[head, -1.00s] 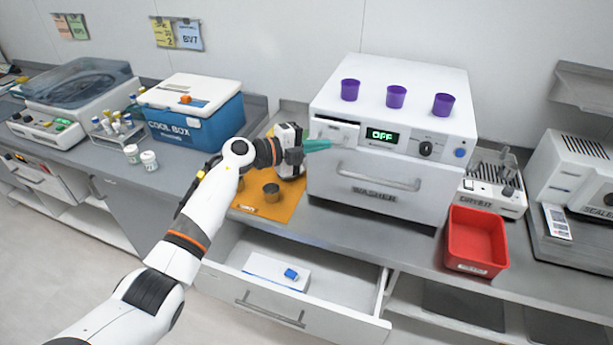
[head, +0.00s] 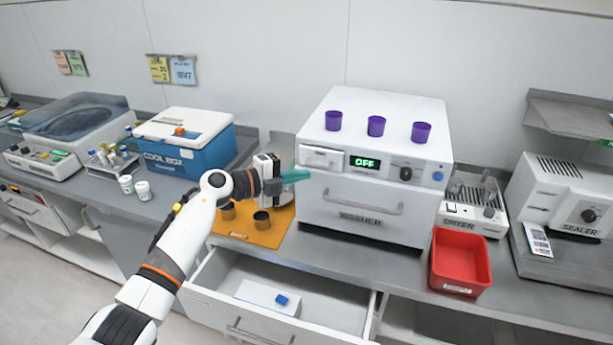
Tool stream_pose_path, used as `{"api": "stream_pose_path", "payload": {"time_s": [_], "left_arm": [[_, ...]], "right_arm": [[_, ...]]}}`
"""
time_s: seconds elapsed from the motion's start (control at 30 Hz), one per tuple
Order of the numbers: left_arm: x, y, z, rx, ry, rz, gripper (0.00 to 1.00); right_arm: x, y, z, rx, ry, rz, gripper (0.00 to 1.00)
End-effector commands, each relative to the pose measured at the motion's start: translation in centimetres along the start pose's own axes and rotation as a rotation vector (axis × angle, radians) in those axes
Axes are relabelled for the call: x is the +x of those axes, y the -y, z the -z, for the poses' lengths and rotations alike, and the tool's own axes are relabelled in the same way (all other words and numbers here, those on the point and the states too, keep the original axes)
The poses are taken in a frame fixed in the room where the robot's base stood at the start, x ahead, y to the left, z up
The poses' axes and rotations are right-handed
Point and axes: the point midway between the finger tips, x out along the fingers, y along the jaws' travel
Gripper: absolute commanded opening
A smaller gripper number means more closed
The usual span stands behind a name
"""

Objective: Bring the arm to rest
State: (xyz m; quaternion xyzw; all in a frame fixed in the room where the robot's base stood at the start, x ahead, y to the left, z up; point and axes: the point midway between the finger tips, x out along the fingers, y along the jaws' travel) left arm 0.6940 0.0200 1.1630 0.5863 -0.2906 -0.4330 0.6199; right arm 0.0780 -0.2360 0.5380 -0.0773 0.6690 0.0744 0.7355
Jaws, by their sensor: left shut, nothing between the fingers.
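My left arm (head: 178,242) comes in from the lower left and reaches over the counter. My left gripper (head: 296,176) has teal fingers, which are shut with nothing between them. The fingertips are by the left front of the white washer (head: 345,225), near its small upper-left drawer; I cannot tell whether they touch it. The washer's display reads OFF. My right gripper is not in view.
Purple cups (head: 376,126) stand on the washer. Metal cups (head: 262,222) stand on an orange mat (head: 240,238). An open drawer (head: 225,276) sticks out below, holding a white box with a blue item. A red bin (head: 460,262), dryer (head: 474,203), sealer (head: 565,210) and cool box (head: 190,145) line the counter.

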Motion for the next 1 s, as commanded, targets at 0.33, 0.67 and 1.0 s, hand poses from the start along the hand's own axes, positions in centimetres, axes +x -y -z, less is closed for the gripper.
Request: {"api": "stream_pose_path", "payload": {"time_s": [0.33, 0.67, 1.0], "left_arm": [[-6.4, 0.6, 0.1, 0.002, -0.001, 0.004, 0.0], [-8.5, 0.2, -0.8, -0.023, -0.006, -0.071, 0.0], [-14.3, 1.6, -2.5, -0.474, -0.415, -0.714, 0.0]], "right_arm": [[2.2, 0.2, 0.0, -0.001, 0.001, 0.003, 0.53], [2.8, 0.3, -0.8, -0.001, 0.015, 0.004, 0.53], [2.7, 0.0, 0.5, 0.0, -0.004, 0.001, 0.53]]}}
